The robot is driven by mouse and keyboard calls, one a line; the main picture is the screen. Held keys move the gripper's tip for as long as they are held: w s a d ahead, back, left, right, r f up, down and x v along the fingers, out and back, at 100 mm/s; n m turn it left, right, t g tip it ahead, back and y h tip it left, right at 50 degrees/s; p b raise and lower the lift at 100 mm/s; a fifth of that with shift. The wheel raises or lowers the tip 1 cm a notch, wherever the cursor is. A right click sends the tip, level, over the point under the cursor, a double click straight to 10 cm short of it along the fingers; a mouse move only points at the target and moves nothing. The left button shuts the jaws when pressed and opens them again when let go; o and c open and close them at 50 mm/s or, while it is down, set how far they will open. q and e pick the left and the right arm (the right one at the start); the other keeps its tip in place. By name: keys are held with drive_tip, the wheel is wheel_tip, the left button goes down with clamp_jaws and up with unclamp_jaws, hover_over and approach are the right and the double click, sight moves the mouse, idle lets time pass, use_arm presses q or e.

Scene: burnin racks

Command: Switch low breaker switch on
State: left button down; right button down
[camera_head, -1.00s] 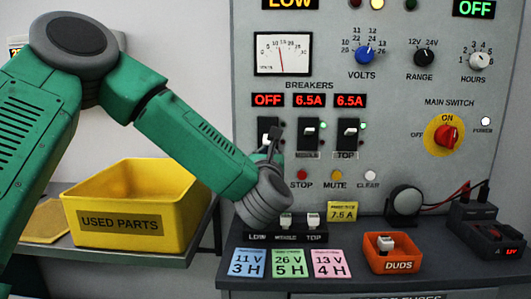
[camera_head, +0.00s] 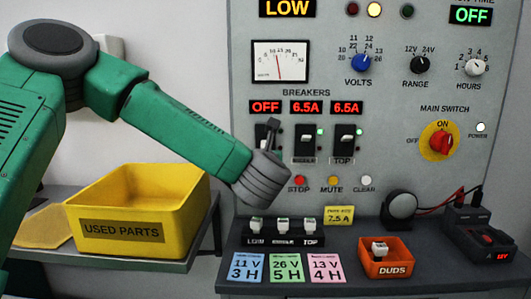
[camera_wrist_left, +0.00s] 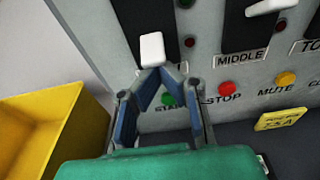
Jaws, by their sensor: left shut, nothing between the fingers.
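The low breaker switch (camera_head: 261,135) is the leftmost of the breakers on the grey panel. The display above it (camera_head: 266,107) reads OFF in red. In the wrist view, its white lever (camera_wrist_left: 152,50) stands out from a black plate. My left gripper (camera_head: 272,122) is shut and empty in front of this breaker and partly hides it. In the wrist view, the left gripper's fingertips (camera_wrist_left: 161,72) meet at the lower end of the lever; I cannot tell whether they touch it. My right gripper is not in view.
The middle breaker (camera_head: 306,140) and top breaker (camera_head: 345,140) stand to the right, displays reading 6.5A. Stop (camera_head: 299,181), mute and clear buttons sit below. A yellow used parts bin (camera_head: 125,232) is at left. Small parts and an orange duds bin (camera_head: 387,270) occupy the ledge.

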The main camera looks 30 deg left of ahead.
sight(265, 144)
use_arm(q)
drive_tip(key=r+g+h+p, duration=0.1)
drive_tip(key=p, duration=0.2)
drive_tip(key=r+g+h+p, duration=0.1)
drive_tip(key=g+p, duration=0.1)
drive_tip(key=p, duration=0.1)
drive_tip(key=shift+s+r+p, duration=0.2)
drive_tip(key=shift+s+p, duration=0.05)
drive_tip(key=shift+p, duration=0.05)
drive_tip(key=shift+r, duration=0.5)
drive_tip(key=shift+f, duration=0.15)
